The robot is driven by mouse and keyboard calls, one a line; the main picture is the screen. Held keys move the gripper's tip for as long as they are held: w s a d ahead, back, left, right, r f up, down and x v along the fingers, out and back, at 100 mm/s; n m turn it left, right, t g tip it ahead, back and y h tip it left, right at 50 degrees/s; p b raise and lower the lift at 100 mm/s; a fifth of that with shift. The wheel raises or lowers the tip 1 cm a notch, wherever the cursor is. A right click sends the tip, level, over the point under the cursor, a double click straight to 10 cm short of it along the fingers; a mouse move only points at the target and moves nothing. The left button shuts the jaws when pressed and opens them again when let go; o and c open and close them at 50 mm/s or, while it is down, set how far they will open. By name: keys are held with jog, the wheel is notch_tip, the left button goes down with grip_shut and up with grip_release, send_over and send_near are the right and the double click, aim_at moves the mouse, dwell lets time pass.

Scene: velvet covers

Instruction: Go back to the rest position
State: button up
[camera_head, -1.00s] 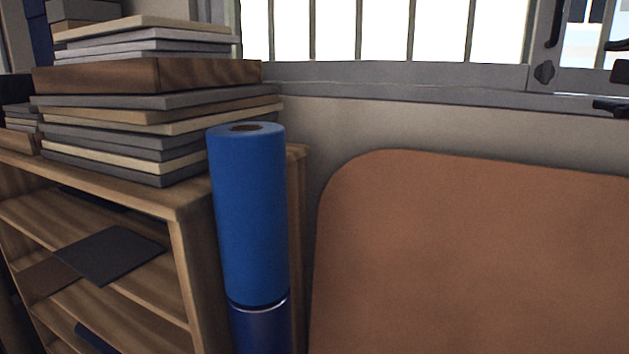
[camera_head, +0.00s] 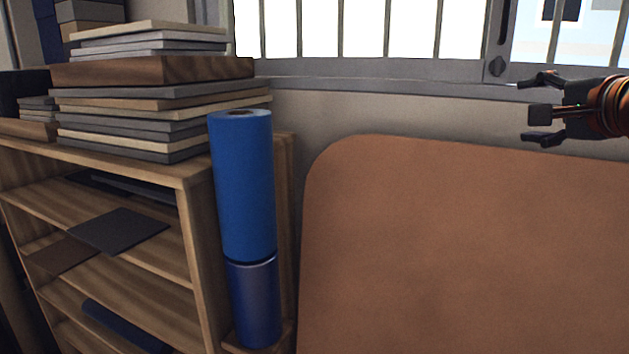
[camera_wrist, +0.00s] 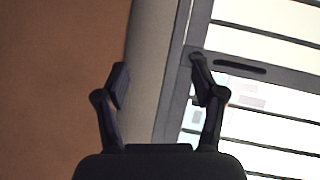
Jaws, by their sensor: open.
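My gripper (camera_head: 541,108) is at the right edge of the head view, in front of the wall and window sill. Its fingers are spread and point left. In the wrist view my gripper (camera_wrist: 160,85) is open, with nothing between its two dark fingers. Behind it show the brown panel, the wall and the barred window.
A blue roll (camera_head: 243,185) stands on a dark blue cylinder (camera_head: 254,303) beside a wooden shelf (camera_head: 190,230). Stacked boards (camera_head: 150,105) lie on the shelf top. A large brown panel (camera_head: 460,250) fills the lower right. A barred window (camera_head: 350,30) is behind.

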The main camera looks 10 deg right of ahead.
jog(key=a+f+n+g+y, duration=0.4)
jog(key=a+f+n+g, duration=0.45)
jog(key=a+f, duration=1.35)
jog(key=s+a+f+n+g, duration=0.1)
jog(key=s+f+n+g, duration=0.2)
jog(key=s+f, duration=0.4)
jog(key=s+a+f+n+g, duration=0.2)
jog(key=s+f+n+g, duration=0.2)
jog(key=s+f, duration=0.3)
notch_tip(320, 180, down, 5)
jog(key=shift+s+a+f+h, duration=0.1)
jog(key=shift+s+a+h, duration=0.2)
jog(key=shift+s+h, duration=0.1)
jog(key=s+f, duration=0.1)
jog(key=s, duration=0.1)
jog(key=s+f+n+g, duration=0.1)
jog(key=s, duration=0.1)
jog(key=s+d+f+n+g+h, duration=0.1)
jog(key=s, duration=0.1)
jog(key=shift+s+f, duration=0.1)
jog(key=shift+s, duration=0.05)
